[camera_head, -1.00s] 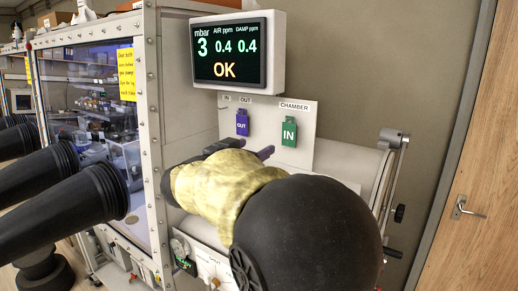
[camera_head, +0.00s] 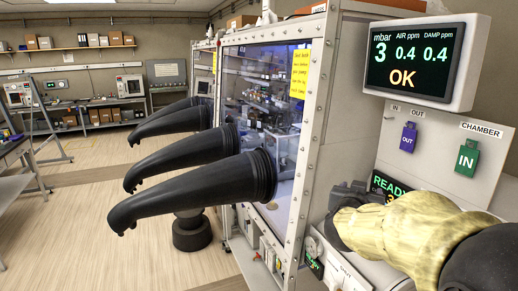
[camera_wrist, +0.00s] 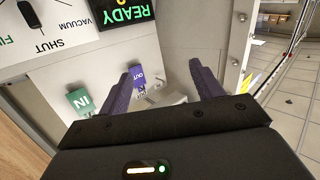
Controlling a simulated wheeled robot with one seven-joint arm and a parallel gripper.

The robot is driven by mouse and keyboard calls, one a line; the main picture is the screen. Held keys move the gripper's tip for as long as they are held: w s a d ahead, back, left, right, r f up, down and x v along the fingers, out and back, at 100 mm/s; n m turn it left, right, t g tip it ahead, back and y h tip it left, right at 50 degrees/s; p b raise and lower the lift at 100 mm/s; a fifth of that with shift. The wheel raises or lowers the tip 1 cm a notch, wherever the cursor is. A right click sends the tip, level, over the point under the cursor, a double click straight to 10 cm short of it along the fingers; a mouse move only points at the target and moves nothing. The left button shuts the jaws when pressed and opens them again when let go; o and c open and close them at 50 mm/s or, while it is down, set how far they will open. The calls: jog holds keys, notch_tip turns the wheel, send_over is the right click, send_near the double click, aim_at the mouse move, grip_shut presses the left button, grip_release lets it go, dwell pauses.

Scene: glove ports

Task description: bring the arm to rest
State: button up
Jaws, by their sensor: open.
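My gripper (camera_head: 345,197) is at the lower right of the head view, in front of the white panel and close to the green-lit READY display (camera_head: 388,186). My arm in its yellowish sleeve runs behind it to the right edge. In the wrist view, the two purple fingers of my gripper (camera_wrist: 163,82) stand wide apart with nothing held between them. The panel appears upside down there, with the purple OUT tag (camera_wrist: 137,80) seen between the fingers and the green IN tag (camera_wrist: 80,101) left of them.
A glove box (camera_head: 312,130) with a metal frame stands left of my gripper. Several black gloves (camera_head: 195,193) stick out from its window into the room. A pressure screen (camera_head: 420,62) reading OK hangs above the panel. Open floor (camera_head: 90,220) lies to the left.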

jog(key=s+a+f+n+g+y, duration=0.25)
jog(key=s+a+f+y, duration=0.2)
jog(key=f, duration=0.35)
jog(key=s+a+f+n+g+y, duration=0.25)
jog(key=a+f, duration=0.25)
jog(key=f, duration=0.3)
jog(key=s+f+g, duration=0.6)
jog(key=s+f, duration=0.3)
jog(key=s, duration=0.5)
jog(key=shift+s+n+g+y, duration=0.15)
jog(key=shift+n+g+y, duration=0.15)
jog(key=shift+y, duration=0.1)
jog(key=shift+a, duration=0.1)
dwell(2.4)
